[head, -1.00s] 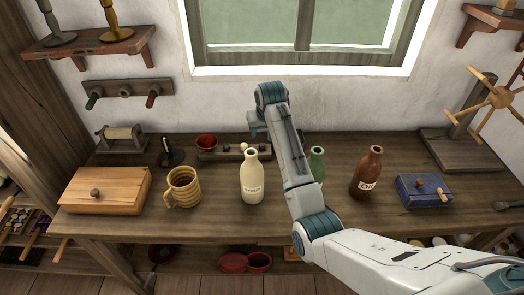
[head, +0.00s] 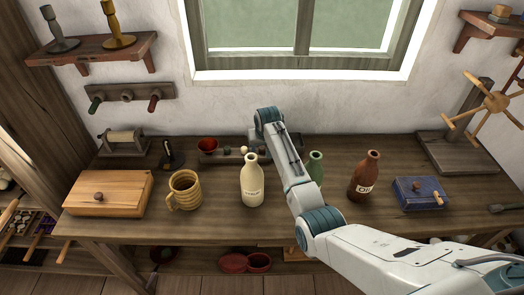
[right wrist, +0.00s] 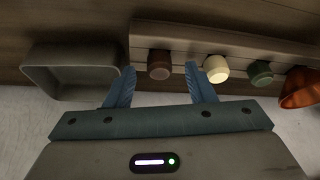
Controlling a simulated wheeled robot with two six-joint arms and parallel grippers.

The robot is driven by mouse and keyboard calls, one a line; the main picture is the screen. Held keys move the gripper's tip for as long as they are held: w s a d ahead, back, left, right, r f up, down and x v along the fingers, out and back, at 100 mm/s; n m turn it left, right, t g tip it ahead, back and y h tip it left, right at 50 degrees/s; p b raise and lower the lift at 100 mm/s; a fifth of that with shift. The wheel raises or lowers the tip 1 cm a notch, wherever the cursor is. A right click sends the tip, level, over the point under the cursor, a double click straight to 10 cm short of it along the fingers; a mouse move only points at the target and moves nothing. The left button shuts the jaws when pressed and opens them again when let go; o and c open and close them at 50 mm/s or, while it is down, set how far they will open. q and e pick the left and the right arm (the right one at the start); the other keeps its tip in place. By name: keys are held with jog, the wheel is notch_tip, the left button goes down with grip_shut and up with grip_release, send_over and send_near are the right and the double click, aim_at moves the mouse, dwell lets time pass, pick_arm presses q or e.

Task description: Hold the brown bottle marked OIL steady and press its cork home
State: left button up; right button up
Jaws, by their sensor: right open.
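The brown bottle marked OIL (head: 365,177) stands upright on the bench, right of my right arm. I see no cork standing out of its mouth. A brown cork (right wrist: 159,64) sits at a wooden rack (right wrist: 230,42) in the right wrist view, beside a cream cork (right wrist: 216,69) and a green cork (right wrist: 261,73). My right gripper (right wrist: 161,76) is open, its blue fingers on either side of the brown cork and not closed on it. In the head view the right gripper (head: 258,142) is low over the rack, partly hidden by its wrist. My left gripper is not in view.
A cream bottle (head: 252,184) and a part-hidden green bottle (head: 316,165) stand near my right arm. A copper bowl (right wrist: 300,88) and a grey tray (right wrist: 75,72) flank the corks. A mug (head: 185,190), wooden box (head: 108,194) and blue box (head: 420,194) stand along the bench.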

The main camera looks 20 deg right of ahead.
jog(key=shift+c, duration=0.3)
jog(key=c, duration=1)
jog(key=shift+r, duration=0.1)
